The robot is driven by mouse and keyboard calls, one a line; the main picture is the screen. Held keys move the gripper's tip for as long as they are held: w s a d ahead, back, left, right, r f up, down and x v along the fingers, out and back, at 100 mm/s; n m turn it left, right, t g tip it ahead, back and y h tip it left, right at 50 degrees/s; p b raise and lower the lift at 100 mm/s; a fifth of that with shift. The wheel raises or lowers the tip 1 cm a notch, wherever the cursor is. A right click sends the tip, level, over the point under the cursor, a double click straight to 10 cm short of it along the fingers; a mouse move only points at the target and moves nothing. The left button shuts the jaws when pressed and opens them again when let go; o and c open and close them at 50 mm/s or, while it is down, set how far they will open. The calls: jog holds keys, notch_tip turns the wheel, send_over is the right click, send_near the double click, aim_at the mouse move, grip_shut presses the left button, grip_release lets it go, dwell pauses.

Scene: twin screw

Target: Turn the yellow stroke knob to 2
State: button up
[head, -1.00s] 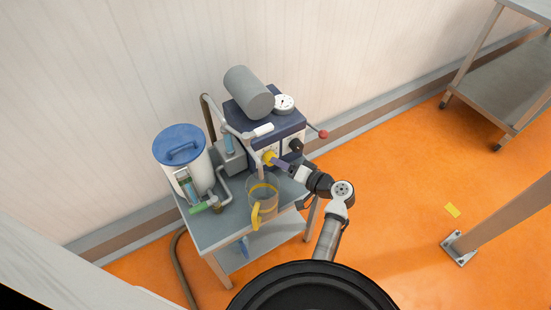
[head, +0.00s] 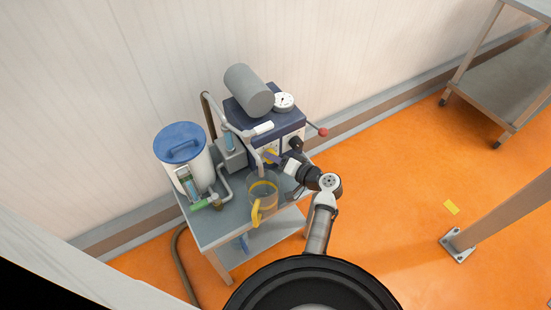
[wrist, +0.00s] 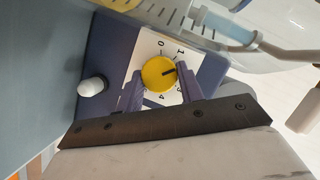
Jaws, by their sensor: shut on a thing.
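The yellow stroke knob (wrist: 157,73) sits on a white dial plate (wrist: 148,47) on the front of the blue pump unit (head: 280,127). My gripper (wrist: 160,84) is shut on the knob, with one purple finger on each side of it. The dark pointer mark on the knob points right in the wrist view, between the printed 1 and 3. The 0 and 4 also show; I cannot make out the 2. In the head view the knob (head: 267,154) is partly hidden by my fingers.
A yellow-handled clear jug (head: 262,200) stands in front of the pump on the grey cart. A white tank with a blue lid (head: 180,140) is at the left. A black knob (head: 296,143) and a red-tipped lever (head: 323,132) are close on the right.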

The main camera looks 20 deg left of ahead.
jog(key=m+y+b, duration=0.1)
jog(key=m+b, duration=0.1)
jog(key=m, duration=0.1)
jog(key=shift+f+m+y, duration=0.1)
jog(key=shift+m+y, duration=0.3)
jog(key=o, duration=1)
jog(key=shift+d, duration=0.15)
jog(key=b+v, duration=0.3)
jog(key=v, duration=1)
jog(key=shift+d, duration=0.35)
